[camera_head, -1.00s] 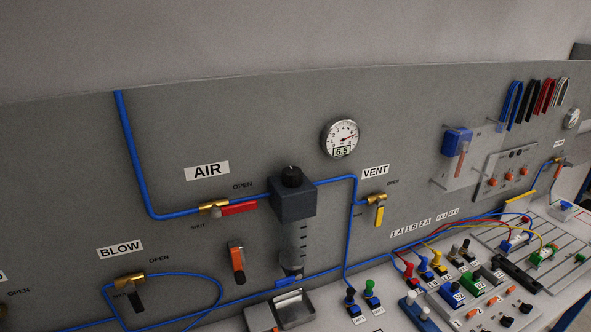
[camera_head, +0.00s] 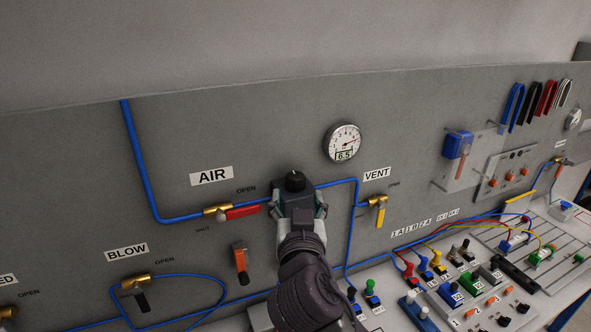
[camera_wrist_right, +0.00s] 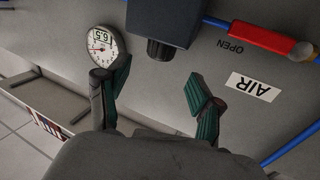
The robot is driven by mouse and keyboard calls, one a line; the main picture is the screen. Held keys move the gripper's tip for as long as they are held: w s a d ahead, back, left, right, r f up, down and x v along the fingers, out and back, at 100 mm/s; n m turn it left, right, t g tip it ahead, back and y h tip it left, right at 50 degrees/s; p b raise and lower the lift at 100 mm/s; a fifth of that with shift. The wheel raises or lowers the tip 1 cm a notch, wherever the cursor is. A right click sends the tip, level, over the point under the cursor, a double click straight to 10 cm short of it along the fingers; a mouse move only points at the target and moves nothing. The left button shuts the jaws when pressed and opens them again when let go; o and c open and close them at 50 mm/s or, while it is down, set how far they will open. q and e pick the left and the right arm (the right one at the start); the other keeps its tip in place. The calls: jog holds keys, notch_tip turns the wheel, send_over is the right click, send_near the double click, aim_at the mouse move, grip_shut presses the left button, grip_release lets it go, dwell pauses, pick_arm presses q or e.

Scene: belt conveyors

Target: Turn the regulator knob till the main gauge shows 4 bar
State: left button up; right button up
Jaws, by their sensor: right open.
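The black regulator knob (camera_head: 295,181) sits on top of the dark grey regulator block (camera_head: 296,197). My right gripper (camera_head: 299,210) is in front of the block, fingers spread and below the knob in this view. In the right wrist view the open fingers (camera_wrist_right: 158,92) are apart from the knob (camera_wrist_right: 161,50), which lies beyond the gap between them. The gauge (camera_wrist_right: 103,44) shows there upside down. My arm hides the clear bowl under the block. My left gripper is not in view.
The red AIR valve handle (camera_head: 243,212) lies along the pipe just left of the block. The yellow VENT handle (camera_head: 380,218) hangs down at the right. An orange-handled part (camera_head: 240,262) is at lower left. Several plugs and tubes crowd the bench at right.

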aim_at(297, 183)
jog(key=w+p, duration=0.3)
jog(key=w, duration=0.4)
jog(key=shift+w+a+r, duration=0.1)
jog(key=shift+w, duration=0.75)
jog(key=c, duration=1.2)
jog(key=shift+o, duration=0.2)
jog(key=shift+n+y, duration=0.3)
jog(key=shift+y, duration=0.3)
